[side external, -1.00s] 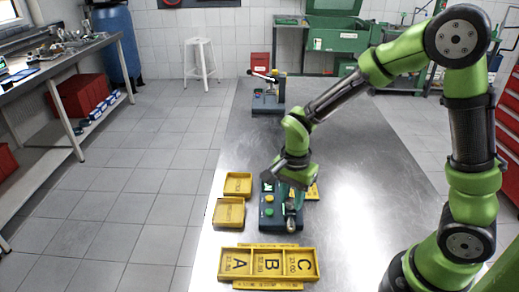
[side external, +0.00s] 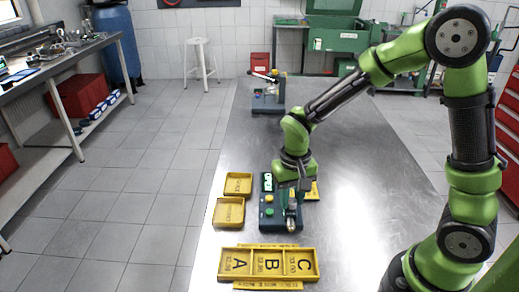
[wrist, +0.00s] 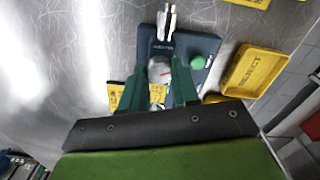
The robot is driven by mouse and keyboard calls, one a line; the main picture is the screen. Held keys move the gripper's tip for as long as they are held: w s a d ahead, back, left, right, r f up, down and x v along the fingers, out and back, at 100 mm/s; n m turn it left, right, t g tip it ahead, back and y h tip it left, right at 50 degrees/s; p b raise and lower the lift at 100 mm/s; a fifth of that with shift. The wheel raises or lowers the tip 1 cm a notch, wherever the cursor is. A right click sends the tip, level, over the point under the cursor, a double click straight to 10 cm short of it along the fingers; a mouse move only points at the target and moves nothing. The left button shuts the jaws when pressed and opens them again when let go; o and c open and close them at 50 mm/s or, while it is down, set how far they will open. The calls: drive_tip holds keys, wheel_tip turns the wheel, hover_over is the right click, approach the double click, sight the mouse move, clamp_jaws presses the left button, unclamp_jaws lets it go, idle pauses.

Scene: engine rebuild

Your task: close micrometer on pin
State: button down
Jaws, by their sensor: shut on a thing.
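The micrometer stand (side external: 268,221) is a dark blue block with a green button, a yellow button and a small lit display (side external: 267,182). My gripper (side external: 292,190) is over its right side, pointing down. In the wrist view my dark green fingers (wrist: 160,75) are on both sides of a round grey knob with a red mark (wrist: 160,70), the micrometer's turning end, and are shut on it. Bright metal rods (wrist: 167,22) stick out beyond it; I cannot tell which is the pin or whether the spindle touches it. The metal end also shows in the side view (side external: 292,212).
A yellow tray lettered A, B, C (side external: 268,280) lies in front of the stand. Two yellow bins (side external: 229,212) (side external: 237,185) are to its left; one reads REJECT in the wrist view (wrist: 253,70). Another stand (side external: 267,104) is farther back. The table's right side is clear.

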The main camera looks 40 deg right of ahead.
sight(291, 200)
drive_tip(key=n, duration=0.6)
drive_tip(key=shift+r, duration=0.1)
drive_tip(key=n, duration=0.6)
drive_tip(key=shift+n, duration=0.3)
drive_tip(key=shift+a, duration=0.1)
drive_tip(key=c, duration=0.8)
unclamp_jaws()
wheel_tip(291, 200, up, 17)
drive_tip(key=shift+f, duration=0.1)
